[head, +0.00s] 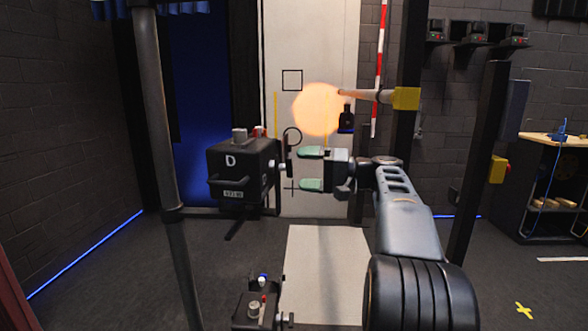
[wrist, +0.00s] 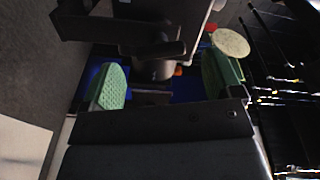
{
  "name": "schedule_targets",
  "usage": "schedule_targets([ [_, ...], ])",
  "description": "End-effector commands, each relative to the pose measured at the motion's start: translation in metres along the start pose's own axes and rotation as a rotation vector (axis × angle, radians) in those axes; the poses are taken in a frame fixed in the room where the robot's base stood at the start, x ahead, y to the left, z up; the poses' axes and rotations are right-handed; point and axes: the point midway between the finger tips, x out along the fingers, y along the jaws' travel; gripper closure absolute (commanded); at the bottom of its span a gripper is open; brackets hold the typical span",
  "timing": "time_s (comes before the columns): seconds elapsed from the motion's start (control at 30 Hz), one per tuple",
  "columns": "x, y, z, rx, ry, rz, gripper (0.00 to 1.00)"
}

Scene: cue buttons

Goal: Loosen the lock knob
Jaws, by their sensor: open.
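A black box marked D (head: 232,172) hangs at the left of centre in the head view. A small silver knob (head: 283,167) with a black lever beside it sticks out of the box's right side. I cannot tell for certain that it is the lock knob. Another silver knob (head: 239,136) stands on the box's top. My gripper (head: 306,169) is open and empty, its two green-padded fingers pointing left at the side knob, with a small gap. In the wrist view the fingers (wrist: 160,78) stand either side of a dim grey round part (wrist: 153,69).
A second black box (head: 258,306) with knobs stands lower down, below the first. A dark upright post (head: 165,130) is at the left. A workbench (head: 555,140) is at the far right.

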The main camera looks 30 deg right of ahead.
Motion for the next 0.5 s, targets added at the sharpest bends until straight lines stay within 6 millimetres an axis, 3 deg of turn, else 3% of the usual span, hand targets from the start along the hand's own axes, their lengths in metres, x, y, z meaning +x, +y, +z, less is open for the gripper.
schedule_targets([
  [0.2, -0.048, -0.001, -0.001, 0.0, 0.005, 0.002, 0.15],
  [0.5, -0.091, 0.0, -0.001, 0.0, 0.002, 0.001, 0.15],
])
